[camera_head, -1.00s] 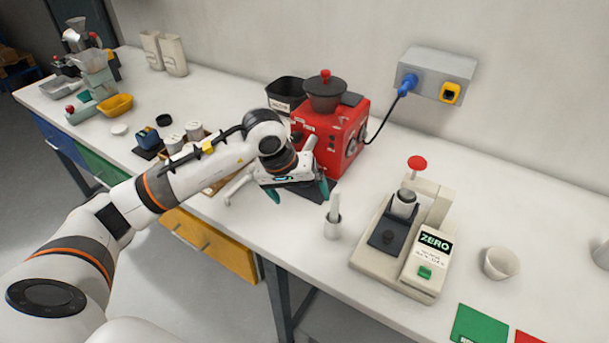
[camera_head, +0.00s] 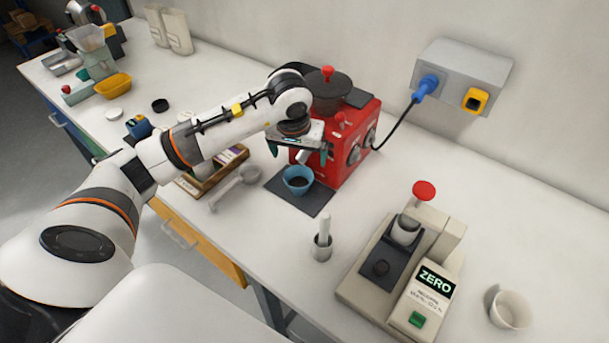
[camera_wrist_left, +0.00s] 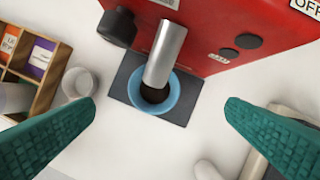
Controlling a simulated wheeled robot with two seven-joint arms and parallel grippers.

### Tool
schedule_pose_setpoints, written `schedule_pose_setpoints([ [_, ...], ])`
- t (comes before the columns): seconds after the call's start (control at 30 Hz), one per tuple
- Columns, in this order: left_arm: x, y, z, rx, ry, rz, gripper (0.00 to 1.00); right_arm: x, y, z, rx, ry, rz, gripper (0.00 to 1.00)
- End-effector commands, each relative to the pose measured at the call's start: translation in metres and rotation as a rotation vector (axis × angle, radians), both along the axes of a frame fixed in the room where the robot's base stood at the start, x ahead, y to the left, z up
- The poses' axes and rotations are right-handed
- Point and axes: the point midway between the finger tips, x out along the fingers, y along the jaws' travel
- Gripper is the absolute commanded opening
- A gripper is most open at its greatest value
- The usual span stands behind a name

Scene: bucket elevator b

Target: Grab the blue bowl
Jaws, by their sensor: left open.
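The blue bowl (camera_head: 297,180) stands upright on a dark mat (camera_head: 312,200) in front of the red machine (camera_head: 352,150), with dark contents inside. It also shows in the left wrist view (camera_wrist_left: 172,104), below the machine's metal spout (camera_wrist_left: 166,52), which hides part of it. My left gripper (camera_head: 298,150) is above and just behind the bowl in the head view. Its two green fingers are wide apart, and the bowl lies ahead of them in the wrist view (camera_wrist_left: 160,125), with nothing between the fingertips. My right gripper is not in view.
A scoop (camera_head: 240,184) lies left of the mat beside a wooden box (camera_head: 205,180). A small metal cup (camera_head: 321,247) with a white pestle stands in front. A beige weighing device (camera_head: 400,260) and a white cup (camera_head: 508,308) are to the right.

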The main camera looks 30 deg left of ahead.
Motion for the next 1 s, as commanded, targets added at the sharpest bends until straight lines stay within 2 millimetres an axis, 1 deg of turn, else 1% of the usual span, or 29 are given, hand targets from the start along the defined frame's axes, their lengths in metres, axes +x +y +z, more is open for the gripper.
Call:
schedule_pose_setpoints([
  [0.03, 0.000, 0.000, -0.008, -0.002, 0.009, 0.000, 0.94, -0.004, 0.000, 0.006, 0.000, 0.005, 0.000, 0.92],
  [0.1, 0.004, 0.001, -0.020, -0.003, 0.007, 0.002, 0.94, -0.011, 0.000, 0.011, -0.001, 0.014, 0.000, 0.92],
  [0.2, 0.008, 0.003, -0.035, -0.002, 0.006, 0.002, 0.94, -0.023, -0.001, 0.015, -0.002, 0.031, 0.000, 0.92],
  [0.3, 0.011, 0.004, -0.045, -0.002, 0.002, 0.001, 0.94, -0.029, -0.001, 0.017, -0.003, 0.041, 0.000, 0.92],
  [0.37, 0.012, 0.005, -0.048, -0.002, 0.002, 0.000, 0.94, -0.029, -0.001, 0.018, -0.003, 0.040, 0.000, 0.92],
  [0.47, 0.013, 0.007, -0.055, -0.002, 0.004, 0.002, 0.94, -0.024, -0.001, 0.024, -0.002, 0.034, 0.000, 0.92],
  [0.63, 0.017, 0.014, -0.078, -0.003, 0.007, 0.003, 0.94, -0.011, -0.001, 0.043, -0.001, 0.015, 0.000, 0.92],
  [0.7, 0.021, 0.015, -0.088, -0.004, 0.003, 0.001, 0.94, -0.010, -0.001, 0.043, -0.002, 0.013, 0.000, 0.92],
  [0.8, 0.023, 0.016, -0.097, -0.002, 0.002, 0.001, 0.94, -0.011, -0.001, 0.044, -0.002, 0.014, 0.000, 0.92],
  [1.0, 0.024, 0.016, -0.100, 0.000, 0.000, -0.001, 0.94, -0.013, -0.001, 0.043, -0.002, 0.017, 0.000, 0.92],
])
